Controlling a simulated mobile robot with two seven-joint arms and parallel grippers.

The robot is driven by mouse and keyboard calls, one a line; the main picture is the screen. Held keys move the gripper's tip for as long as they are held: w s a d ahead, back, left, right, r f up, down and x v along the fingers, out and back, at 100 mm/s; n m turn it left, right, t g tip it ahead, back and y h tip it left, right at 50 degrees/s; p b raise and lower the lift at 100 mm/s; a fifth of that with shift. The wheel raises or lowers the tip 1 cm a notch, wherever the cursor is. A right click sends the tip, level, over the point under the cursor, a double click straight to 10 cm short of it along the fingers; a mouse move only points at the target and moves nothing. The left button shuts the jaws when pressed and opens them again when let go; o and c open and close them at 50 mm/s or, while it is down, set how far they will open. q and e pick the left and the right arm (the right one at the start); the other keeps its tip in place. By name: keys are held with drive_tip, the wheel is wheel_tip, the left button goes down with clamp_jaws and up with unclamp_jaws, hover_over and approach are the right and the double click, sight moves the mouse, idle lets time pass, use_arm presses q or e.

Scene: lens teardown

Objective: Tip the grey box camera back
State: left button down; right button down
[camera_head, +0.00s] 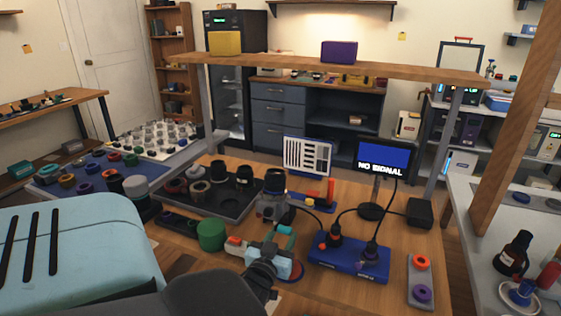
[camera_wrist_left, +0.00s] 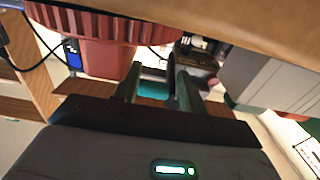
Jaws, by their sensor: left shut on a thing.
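A small grey box camera (camera_head: 268,209) appears to stand on the bench in the middle of the head view, with a dark round lens (camera_head: 274,182) on top. My left gripper (camera_head: 282,262) is in front of it, nearer the bench's front edge and apart from it. In the left wrist view its fingers (camera_wrist_left: 156,84) are shut on a small teal thing (camera_wrist_left: 153,90). My arm partly hides this spot in the head view. A grey box-like body (camera_wrist_left: 265,78) fills the right of the wrist view; I cannot tell whether it is the camera. My right gripper is not in view.
A black tray (camera_head: 215,204) with several lens parts lies behind left. A green cylinder (camera_head: 211,235) stands near my gripper. A blue cabled box (camera_head: 350,262) is to the right, before a monitor (camera_head: 383,160) reading "NO SIGNAL". A red ribbed part (camera_wrist_left: 100,35) looms large in the wrist view.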

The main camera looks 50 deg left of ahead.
use_arm(q)
drive_tip(key=c, duration=2.2)
unclamp_jaws()
drive_tip(key=shift+w+d+f, duration=0.2)
drive_tip(key=shift+w+f, duration=0.05)
drive_tip(key=shift+f, duration=0.05)
drive_tip(key=c, duration=1.1)
unclamp_jaws()
drive_tip(key=shift+c, duration=0.2)
drive_tip(key=shift+o, duration=0.9)
drive_tip(key=shift+w, duration=0.35)
drive_tip(key=shift+s+a, duration=0.1)
drive_tip(key=shift+s, duration=0.05)
drive_tip(key=shift+s, duration=0.1)
